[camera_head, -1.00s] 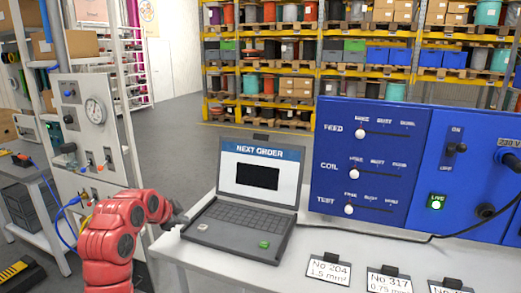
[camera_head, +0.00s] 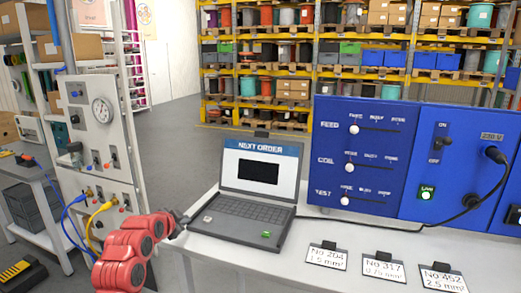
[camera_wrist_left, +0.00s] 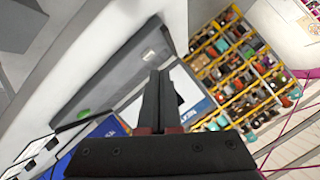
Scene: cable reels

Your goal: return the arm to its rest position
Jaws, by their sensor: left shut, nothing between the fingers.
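My left arm is red and comes in at the lower left of the head view. My left gripper (camera_head: 180,218) is at the left edge of the laptop (camera_head: 252,200), small and dark in that view. In the left wrist view the gripper (camera_wrist_left: 158,100) has its two dark fingers together, with nothing between them. The laptop, open with NEXT ORDER on its screen, lies behind the fingers there. I cannot tell whether the gripper touches the laptop. My right gripper is in neither view.
A white table (camera_head: 215,250) holds the laptop, a blue control panel (camera_head: 365,155) with sliders, and label cards (camera_head: 326,257). A grey panel with a gauge (camera_head: 102,110) and cables stands at the left. Shelves with reels (camera_head: 290,20) fill the back.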

